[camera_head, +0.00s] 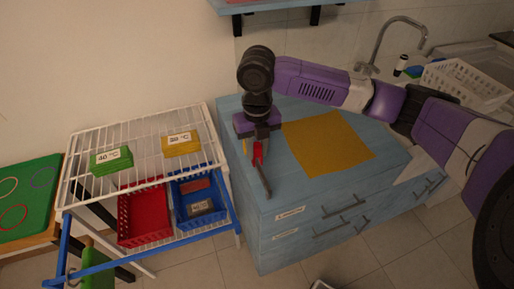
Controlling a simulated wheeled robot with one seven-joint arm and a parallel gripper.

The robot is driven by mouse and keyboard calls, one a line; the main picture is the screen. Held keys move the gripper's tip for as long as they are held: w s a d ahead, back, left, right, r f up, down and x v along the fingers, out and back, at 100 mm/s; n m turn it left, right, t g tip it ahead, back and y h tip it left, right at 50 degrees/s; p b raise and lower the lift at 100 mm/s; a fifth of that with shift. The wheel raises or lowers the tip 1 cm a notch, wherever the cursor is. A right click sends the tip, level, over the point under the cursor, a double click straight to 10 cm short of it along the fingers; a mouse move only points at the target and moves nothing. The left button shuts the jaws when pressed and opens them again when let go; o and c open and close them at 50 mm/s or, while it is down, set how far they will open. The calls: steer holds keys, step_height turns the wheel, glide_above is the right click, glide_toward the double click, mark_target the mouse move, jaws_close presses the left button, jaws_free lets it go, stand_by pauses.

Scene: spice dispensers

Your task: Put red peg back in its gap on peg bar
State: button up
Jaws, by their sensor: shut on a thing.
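My gripper (257,143) points down over the left end of the blue counter, shut on the red peg (258,156). The peg shows as a small red piece just below the jaws. A narrow brown bar (264,180), which looks like the peg bar, runs from under the gripper toward the counter's front edge. The gripper hides its far part. A bit of yellow (246,145) shows beside the gripper, too small to identify. I cannot tell whether the red peg touches the bar or is in a gap.
A mustard mat (328,143) lies on the blue drawer cabinet (390,165), right of the gripper. A white wire rack (145,150) at left holds green (112,160) and yellow (181,144) blocks, with red (143,215) and blue (203,212) baskets below. A sink tap (385,40) stands behind.

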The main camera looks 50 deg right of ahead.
mark_target(257, 157)
steer(key=shift+f+b, duration=1.4)
steer(key=shift+f, duration=0.5)
steer(key=o, duration=1.1)
steer(key=shift+c, duration=0.2)
steer(key=shift+r, duration=0.15)
steer(key=shift+r+p, duration=3.25)
steer(key=shift+r, duration=1.15)
